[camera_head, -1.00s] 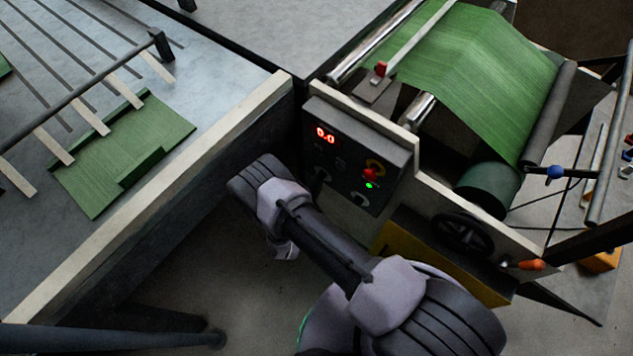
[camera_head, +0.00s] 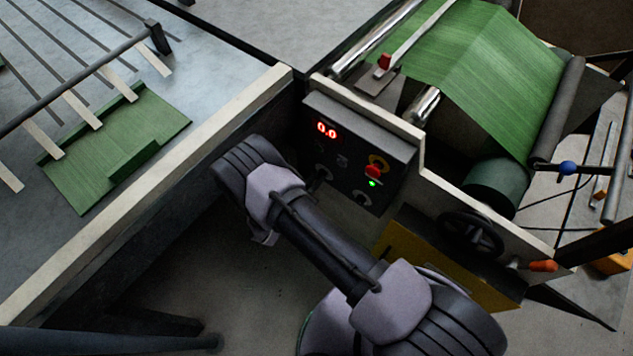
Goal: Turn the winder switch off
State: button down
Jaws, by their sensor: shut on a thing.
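The control panel (camera_head: 350,135) stands on the machine's near side, with a red display (camera_head: 326,130) reading 0.0. A red button on a yellow ring (camera_head: 374,171) sits at its right, above a lit green lamp (camera_head: 372,183). Two knobs with pale surrounds sit low on the panel, a left knob (camera_head: 323,171) and a right knob (camera_head: 362,198). Their labels are too small to read. My gripper (camera_head: 316,181) is mostly hidden behind my arm; its dark tip shows at the left knob and is shut on it.
The green web (camera_head: 480,70) runs over rollers behind the panel. A table (camera_head: 215,125) with a pale edge closes off the left. Floor shows below the panel.

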jog(key=shift+n+b, duration=0.5)
jog(key=shift+g+h, duration=0.3)
jog(key=c, duration=1.5)
grip_release()
jog(key=shift+a, duration=0.1)
jog(key=p+v, duration=0.4)
jog(key=v, duration=1.3)
jog(key=shift+s+a, duration=0.1)
